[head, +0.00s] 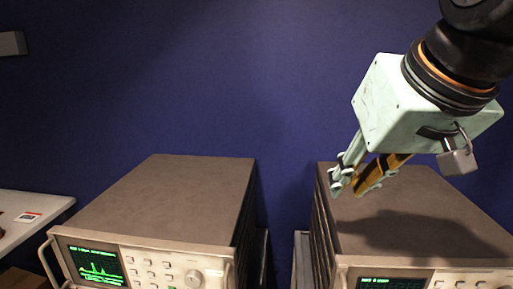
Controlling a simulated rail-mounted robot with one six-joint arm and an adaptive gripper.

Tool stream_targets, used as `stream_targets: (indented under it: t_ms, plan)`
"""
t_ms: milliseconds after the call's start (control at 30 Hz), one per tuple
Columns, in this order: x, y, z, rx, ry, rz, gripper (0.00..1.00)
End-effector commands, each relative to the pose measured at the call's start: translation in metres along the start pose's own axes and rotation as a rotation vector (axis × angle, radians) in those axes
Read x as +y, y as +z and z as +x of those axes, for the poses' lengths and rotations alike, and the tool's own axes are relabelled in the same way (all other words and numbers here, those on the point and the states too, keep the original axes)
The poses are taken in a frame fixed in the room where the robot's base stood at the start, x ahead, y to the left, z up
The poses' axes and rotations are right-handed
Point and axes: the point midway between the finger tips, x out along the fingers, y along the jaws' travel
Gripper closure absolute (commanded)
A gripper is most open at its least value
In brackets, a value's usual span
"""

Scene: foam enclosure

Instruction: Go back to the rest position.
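My gripper (347,193) hangs from the upper right in the head view. It has a pale green body, one pale green finger and one orange-brown finger, both pointing down and to the left. The fingertips appear above the left edge of the right-hand instrument (420,215); the height between them is hard to judge. I see no object between the fingers. They are seen at an angle, so how far apart they are is unclear.
A second instrument (165,200) with a lit green screen stands left of centre, with a narrow gap between the two. A white ledge (35,215) is at the far left. A dark blue wall (200,75) rises behind.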

Motion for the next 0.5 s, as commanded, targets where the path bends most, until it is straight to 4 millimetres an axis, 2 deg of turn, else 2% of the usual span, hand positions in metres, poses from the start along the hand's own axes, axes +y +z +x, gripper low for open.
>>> stream_targets:
  t_ms: [33,100,300,400,500]
  plan:
    - [0.005,0.023,0.000,-0.026,0.009,0.005,0.81]
    - [0.011,0.055,-0.001,-0.070,0.021,0.012,0.81]
    - [0.026,0.140,-0.006,-0.185,0.054,0.031,0.81]
    - [0.031,0.172,-0.009,-0.229,0.066,0.039,0.81]
    - [0.034,0.193,-0.011,-0.259,0.076,0.044,0.81]
